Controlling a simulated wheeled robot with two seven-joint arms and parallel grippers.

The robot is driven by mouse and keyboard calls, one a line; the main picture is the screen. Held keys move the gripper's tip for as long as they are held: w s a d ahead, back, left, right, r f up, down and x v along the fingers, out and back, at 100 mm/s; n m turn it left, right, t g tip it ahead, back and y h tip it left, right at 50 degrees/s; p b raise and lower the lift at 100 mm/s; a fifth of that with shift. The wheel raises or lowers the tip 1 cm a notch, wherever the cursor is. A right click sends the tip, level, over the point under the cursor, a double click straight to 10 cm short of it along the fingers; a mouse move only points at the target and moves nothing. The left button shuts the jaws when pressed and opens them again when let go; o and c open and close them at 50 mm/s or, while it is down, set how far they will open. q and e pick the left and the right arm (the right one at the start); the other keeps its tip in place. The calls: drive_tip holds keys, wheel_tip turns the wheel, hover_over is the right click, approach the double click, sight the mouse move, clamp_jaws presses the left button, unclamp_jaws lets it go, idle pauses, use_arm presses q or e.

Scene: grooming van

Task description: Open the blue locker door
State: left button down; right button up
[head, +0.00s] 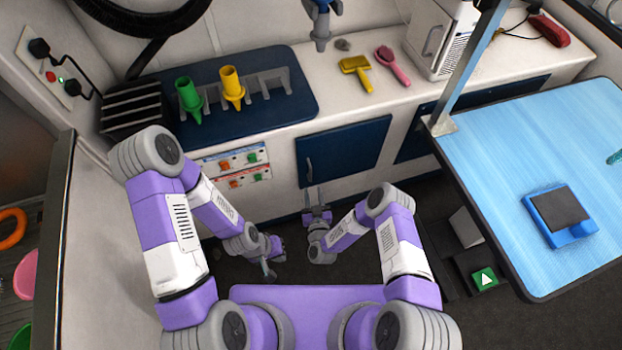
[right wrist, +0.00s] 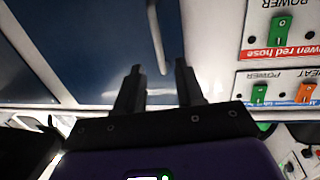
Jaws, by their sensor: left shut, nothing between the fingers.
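The dark blue locker door (head: 345,152) is closed in the front of the white counter, in the middle of the head view. Its pale handle (head: 309,171) stands upright near the door's left edge. In the right wrist view the door (right wrist: 85,40) fills the upper left, and the handle (right wrist: 156,38) lies just beyond my fingertips, roughly in line with the gap. My right gripper (head: 314,196) is open and empty, just below the handle; its fingers (right wrist: 158,75) are apart. My left gripper (head: 270,272) is shut and empty, lower and to the left, away from the door.
Switch panels (head: 234,168) sit left of the door. A blue grooming table (head: 540,150) with a post stands at the right. Open floor lies below the door.

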sight(310, 174)
drive_tip(key=w+b, duration=0.1)
drive_tip(key=w, duration=0.4)
drive_tip(key=w+a+b, duration=0.1)
drive_tip(key=w, duration=0.1)
drive_tip(key=shift+w+b, duration=0.25)
drive_tip(key=shift+b, duration=0.1)
drive_tip(key=shift+r, duration=0.1)
drive_tip(key=shift+d, duration=0.1)
clamp_jaws()
